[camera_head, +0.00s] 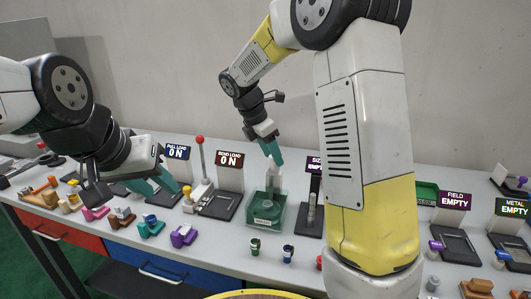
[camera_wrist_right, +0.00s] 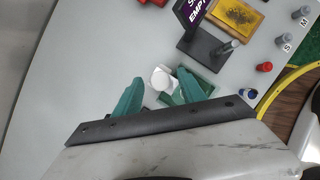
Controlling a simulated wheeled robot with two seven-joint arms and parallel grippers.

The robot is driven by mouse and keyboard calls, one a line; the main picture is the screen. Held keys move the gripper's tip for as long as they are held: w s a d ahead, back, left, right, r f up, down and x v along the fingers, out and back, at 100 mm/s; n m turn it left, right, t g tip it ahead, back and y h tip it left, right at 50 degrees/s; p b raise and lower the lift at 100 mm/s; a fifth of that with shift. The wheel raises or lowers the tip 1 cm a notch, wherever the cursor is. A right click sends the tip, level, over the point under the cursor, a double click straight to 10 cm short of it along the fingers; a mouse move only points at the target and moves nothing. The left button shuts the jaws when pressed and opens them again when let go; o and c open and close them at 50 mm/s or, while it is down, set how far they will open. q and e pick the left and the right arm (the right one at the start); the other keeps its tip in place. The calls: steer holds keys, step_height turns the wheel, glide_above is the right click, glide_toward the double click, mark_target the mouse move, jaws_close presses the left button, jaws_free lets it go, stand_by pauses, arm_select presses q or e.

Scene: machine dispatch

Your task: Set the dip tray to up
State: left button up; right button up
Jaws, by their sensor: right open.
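A green device with a pale label, likely the dip tray (camera_head: 266,212), stands on the table in the middle of the head view. A clear upright part rises from it. In the right wrist view a white round top (camera_wrist_right: 162,79) sits over its green base (camera_wrist_right: 172,98). My right gripper (camera_head: 272,154) is open above the device, its teal fingers on either side of the white top (camera_wrist_right: 160,77); I cannot tell if they touch it. My left gripper (camera_head: 160,183) hovers over the left part of the table; its finger gap is unclear.
A PULL LOAD sign (camera_head: 178,153) and a BEND LOAD sign (camera_head: 230,160) stand left of the device, with a red-knobbed lever (camera_head: 200,155) between them. A SIZE sign (camera_head: 314,165) stands close on its right. Small colored parts (camera_head: 183,235) line the front edge.

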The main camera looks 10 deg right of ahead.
steer(key=shift+f, duration=0.15)
jaws_close()
stand_by(1.4)
